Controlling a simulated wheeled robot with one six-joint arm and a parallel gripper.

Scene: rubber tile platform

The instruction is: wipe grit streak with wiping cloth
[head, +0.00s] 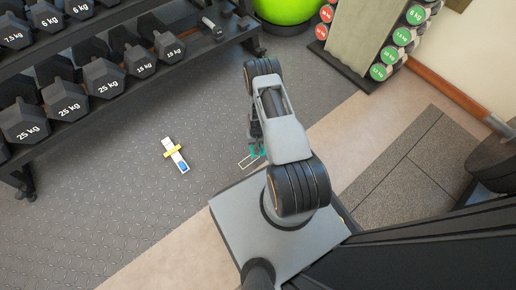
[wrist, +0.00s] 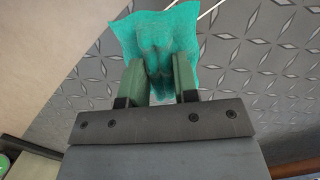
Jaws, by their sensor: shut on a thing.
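The teal wiping cloth (wrist: 155,35) is pinched between the two green fingers of my gripper (wrist: 158,72) in the wrist view. It bunches between them and spreads out beyond the tips. In the head view only small teal bits of the cloth (head: 256,151) show below my gripper (head: 256,144), low over the floor, mostly hidden by my arm. I cannot tell whether the cloth touches the floor. A white outlined rectangle (head: 247,162) lies on the floor just beside the cloth. I cannot make out a grit streak in either view.
A white bar with a yellow band and blue end (head: 183,165) lies on the grey tile floor (head: 120,185) to the left. A dumbbell rack (head: 100,115) stands at upper left, a second rack (head: 372,70) at upper right. A green ball (head: 287,8) sits at the back.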

